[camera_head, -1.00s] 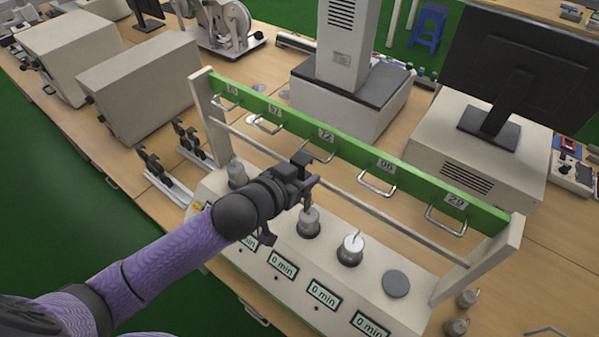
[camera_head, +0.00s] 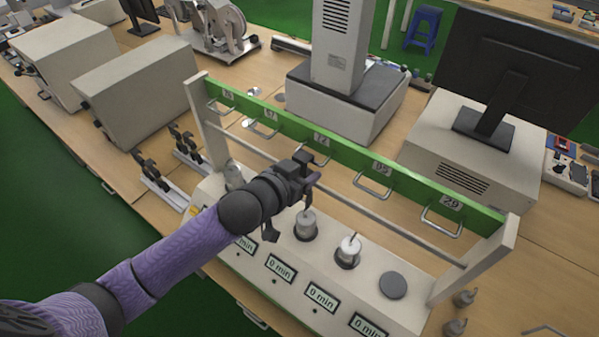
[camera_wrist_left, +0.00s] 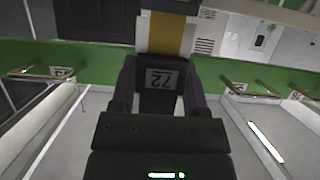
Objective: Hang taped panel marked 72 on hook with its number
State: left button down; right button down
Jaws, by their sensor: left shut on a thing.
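My left gripper (camera_head: 310,181) is shut and stands just in front of the green rail (camera_head: 348,159), by the middle hook (camera_head: 323,161) under number 72 (camera_head: 321,138). The gripper partly covers this hook. In the left wrist view a dark face with an upside-down 72 label (camera_wrist_left: 165,79) shows between the fingers; it appears to be the held panel. A tan strip (camera_wrist_left: 165,36) lies above it there, and I cannot tell whether it is the tape. In the head view the panel is mostly hidden by the gripper. My right gripper is out of view.
Other numbered hooks flank the middle one, such as hook 95 (camera_head: 372,187) and hook 29 (camera_head: 441,221). A grey crossbar (camera_head: 390,226) runs below the rail. Weights (camera_head: 305,226) stand on the white base with timers. An instrument (camera_head: 340,105) and a monitor (camera_head: 500,70) stand behind.

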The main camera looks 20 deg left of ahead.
pick_arm(q)
jog(key=shift+w+d, duration=0.3)
jog(key=shift+w, duration=0.5)
jog(key=shift+f+b, duration=0.4)
jog(key=shift+f, duration=0.15)
jog(key=shift+f, duration=0.25)
dwell(0.3)
